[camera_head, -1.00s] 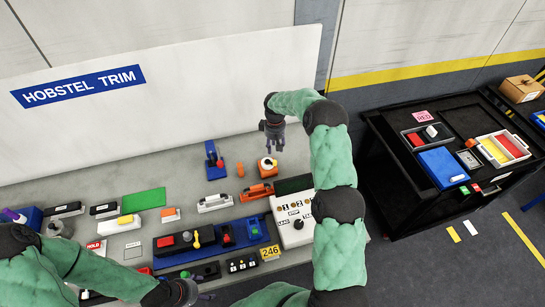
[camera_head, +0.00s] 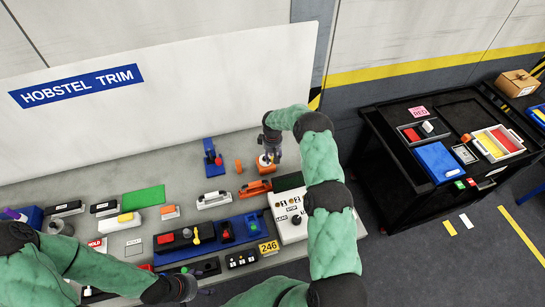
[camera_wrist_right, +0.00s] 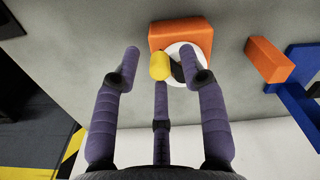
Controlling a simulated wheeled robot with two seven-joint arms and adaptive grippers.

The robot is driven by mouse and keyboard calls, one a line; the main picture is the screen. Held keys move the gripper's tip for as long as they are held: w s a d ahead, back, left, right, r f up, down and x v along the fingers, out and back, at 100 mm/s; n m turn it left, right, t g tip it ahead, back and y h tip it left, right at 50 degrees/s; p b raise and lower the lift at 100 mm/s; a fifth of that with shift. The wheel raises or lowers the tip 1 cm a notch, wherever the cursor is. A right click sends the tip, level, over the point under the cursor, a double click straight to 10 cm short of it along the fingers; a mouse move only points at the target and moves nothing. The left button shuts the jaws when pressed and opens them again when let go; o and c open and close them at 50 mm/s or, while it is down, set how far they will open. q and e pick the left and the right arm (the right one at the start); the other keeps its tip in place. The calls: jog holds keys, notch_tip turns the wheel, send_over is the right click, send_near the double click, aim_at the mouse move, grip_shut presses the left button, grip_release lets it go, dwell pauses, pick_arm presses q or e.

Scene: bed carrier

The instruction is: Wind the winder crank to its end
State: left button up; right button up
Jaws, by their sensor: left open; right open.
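The winder has an orange base (camera_wrist_right: 180,36) with a white disc (camera_wrist_right: 187,74) and a yellow crank knob (camera_wrist_right: 159,66), all clear in the right wrist view. In the head view the winder (camera_head: 264,161) stands toward the back of the bench, partly hidden by my right gripper (camera_head: 274,151). My right gripper is open above it. In the right wrist view its spread fingers (camera_wrist_right: 161,66) frame the yellow knob; I cannot tell whether any finger touches it. My left gripper (camera_head: 192,289) is open and empty at the front of the bench.
An orange block (camera_head: 239,166) and a blue stand (camera_head: 213,160) are left of the winder. A white board (camera_head: 160,100) rises behind. A black cart (camera_head: 390,170) stands right.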

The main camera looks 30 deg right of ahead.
grip_shut()
jog(key=shift+m+b, duration=0.3)
jog(key=shift+b, duration=0.15)
jog(key=m+b, duration=0.1)
jog(key=b, duration=0.1)
jog(key=a+m+b, duration=0.1)
jog(key=m+b, duration=0.1)
jog(key=b, duration=0.1)
jog(key=shift+s+a+f+m+b, duration=0.15)
jog(key=shift+a+m+b, duration=0.05)
jog(key=shift+m+b, duration=0.15)
jog(key=shift+a+m+b, duration=0.15)
jog(key=shift+m+b, duration=0.2)
jog(key=shift+b, duration=0.05)
jog(key=shift+r, duration=0.2)
grip_release()
